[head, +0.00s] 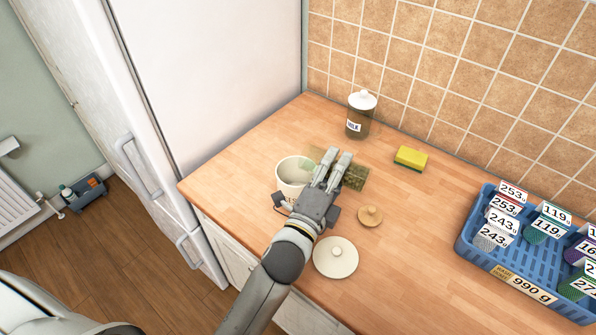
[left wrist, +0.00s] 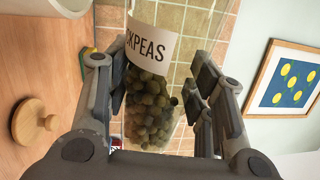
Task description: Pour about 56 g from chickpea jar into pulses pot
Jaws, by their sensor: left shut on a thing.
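My left gripper (head: 339,157) is shut on the chickpea jar, a clear jar with a white label (left wrist: 152,42) ending in "CKPEAS". In the left wrist view, the jar lies between the fingers, tilted well over, with brown-green chickpeas (left wrist: 150,105) inside. In the head view, the hand hides most of the jar. The pulses pot (head: 284,174), cream and open, stands just left of the gripper; its rim also shows in the left wrist view (left wrist: 40,12). I cannot tell whether chickpeas are falling or how many are in the pot. My right gripper is not in view.
A small wooden lid (head: 370,216) and a cream lid (head: 335,258) lie near my left arm. A blue crate (head: 468,240) holds weight-marked items. The right-centre counter is clear.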

